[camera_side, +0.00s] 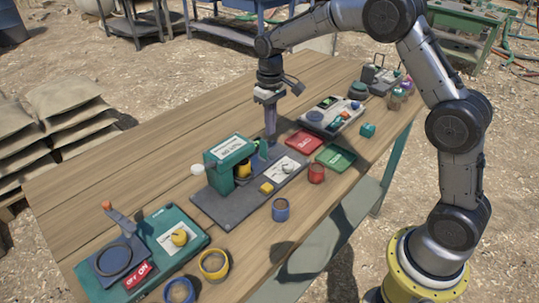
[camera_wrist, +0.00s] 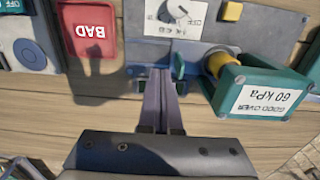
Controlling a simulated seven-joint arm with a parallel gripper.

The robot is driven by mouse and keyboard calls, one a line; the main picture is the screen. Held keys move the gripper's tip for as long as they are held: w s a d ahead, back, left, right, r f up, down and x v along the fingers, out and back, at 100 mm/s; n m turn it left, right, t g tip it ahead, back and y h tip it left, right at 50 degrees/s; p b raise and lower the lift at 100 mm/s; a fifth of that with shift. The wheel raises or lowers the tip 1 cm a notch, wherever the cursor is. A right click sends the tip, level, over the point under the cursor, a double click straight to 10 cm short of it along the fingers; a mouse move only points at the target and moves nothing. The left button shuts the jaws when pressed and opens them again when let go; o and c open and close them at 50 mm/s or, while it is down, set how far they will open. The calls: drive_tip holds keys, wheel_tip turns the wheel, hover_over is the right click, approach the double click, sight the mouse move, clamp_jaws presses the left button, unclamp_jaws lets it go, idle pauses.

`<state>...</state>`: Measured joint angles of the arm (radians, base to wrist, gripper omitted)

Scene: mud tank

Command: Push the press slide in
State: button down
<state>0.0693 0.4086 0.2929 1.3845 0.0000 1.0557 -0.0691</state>
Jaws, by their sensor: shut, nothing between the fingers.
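The press is a teal block (camera_side: 231,158) with a white label, standing on a dark base plate (camera_side: 216,205). In the wrist view the block (camera_wrist: 235,80) is right of my fingers, its label reading "60 kPa". A yellow cylinder (camera_side: 243,169) sits at the block's opening; it also shows in the wrist view (camera_wrist: 216,62). A small green upright tab (camera_wrist: 179,66) stands just right of my fingertips; I cannot tell whether they touch or whether this tab is the slide. My gripper (camera_side: 271,141) is shut and empty, pointing down at the plate's far edge; it also shows in the wrist view (camera_wrist: 160,72).
A red "BAD" tray (camera_side: 304,142) and a green tray (camera_side: 335,157) lie right of the press. A grey control panel (camera_side: 332,115) is behind them. Red (camera_side: 317,173), blue (camera_side: 280,210) and yellow (camera_side: 214,264) cups stand along the near side. Bare wood lies left of the press.

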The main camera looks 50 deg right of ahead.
drive_tip(key=shift+r, duration=1.9)
wheel_tip(320, 180, up, 9)
drive_tip(key=s+a+t, duration=0.1)
drive_tip(key=s+t, duration=0.1)
drive_tip(key=s, duration=0.1)
drive_tip(key=s+a+r+t, duration=0.2)
drive_tip(key=s+r, duration=0.5)
drive_tip(key=s, duration=0.6)
drive_tip(key=s+f, duration=0.4)
drive_tip(key=s, duration=0.3)
drive_tip(key=s+f+t, duration=0.1)
drive_tip(key=s+f, duration=0.3)
drive_tip(key=s, duration=0.4)
drive_tip(key=shift+s+a+t, duration=0.15)
drive_tip(key=shift+s+t, duration=0.15)
